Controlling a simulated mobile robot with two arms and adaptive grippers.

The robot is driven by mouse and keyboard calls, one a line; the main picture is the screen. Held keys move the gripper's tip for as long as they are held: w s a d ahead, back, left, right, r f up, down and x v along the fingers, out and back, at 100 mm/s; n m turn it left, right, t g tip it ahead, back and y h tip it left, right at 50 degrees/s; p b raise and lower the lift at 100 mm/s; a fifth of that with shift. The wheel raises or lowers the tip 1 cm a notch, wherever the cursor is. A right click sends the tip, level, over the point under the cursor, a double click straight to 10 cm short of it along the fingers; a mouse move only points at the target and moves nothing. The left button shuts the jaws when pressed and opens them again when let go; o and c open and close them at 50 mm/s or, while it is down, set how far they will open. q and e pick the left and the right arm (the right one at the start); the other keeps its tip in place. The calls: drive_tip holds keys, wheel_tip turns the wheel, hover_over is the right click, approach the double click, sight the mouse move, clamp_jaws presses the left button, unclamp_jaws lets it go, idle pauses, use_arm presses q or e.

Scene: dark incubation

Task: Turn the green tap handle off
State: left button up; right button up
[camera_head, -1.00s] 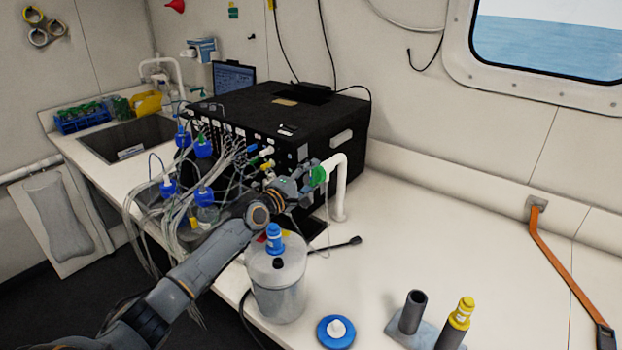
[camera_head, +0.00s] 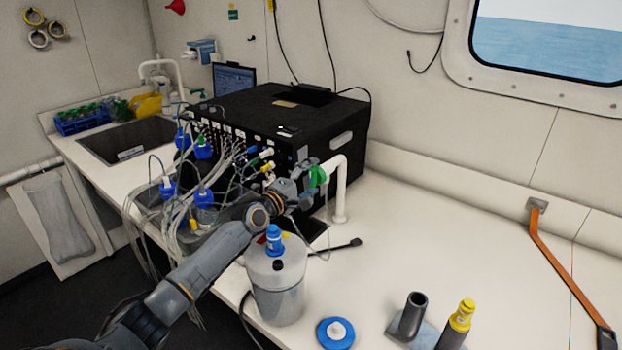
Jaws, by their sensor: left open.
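The green tap handle (camera_head: 318,176) sits at the end of a white bent pipe (camera_head: 340,190) that rises from the bench in front of the black box. My left gripper (camera_head: 306,183) is open, with its fingertips right beside the handle on its left side. I cannot tell whether the fingers touch it or lie around it. My right gripper is not in view.
The metal canister (camera_head: 278,290) with a blue cap stands close to my left arm. Tubes and blue-capped bottles (camera_head: 203,147) crowd the front of the black box (camera_head: 285,110). A blue disc (camera_head: 335,333) and a yellow-capped bottle (camera_head: 460,318) are nearer.

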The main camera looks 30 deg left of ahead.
use_arm(q)
drive_tip(key=s, duration=0.7)
drive_tip(key=shift+s+a, duration=0.2)
drive_tip(key=shift+a, duration=0.1)
